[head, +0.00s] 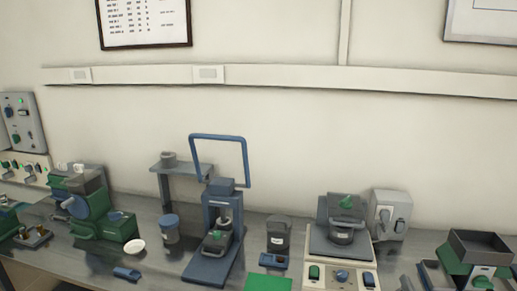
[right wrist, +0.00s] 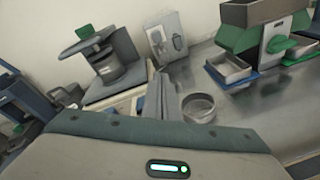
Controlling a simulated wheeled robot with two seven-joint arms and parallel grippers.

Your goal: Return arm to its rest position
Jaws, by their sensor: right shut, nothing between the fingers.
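My right gripper (right wrist: 160,90) shows in the right wrist view, its two narrow grey fingers together with nothing between them. The fingers point up the picture, over the grey bench top. A round metal dish (right wrist: 199,109) lies just right of the fingers, and they do not hold it. I cannot make out the right gripper clearly in the head view. No left gripper shows in either view.
A grey device with a green knob (head: 341,240) stands on the bench beside a grey switch box (head: 389,214). A blue-framed press (head: 213,240) stands at the middle. A green-and-grey device (head: 476,262) stands at the right. A white dish (head: 134,246) lies at left.

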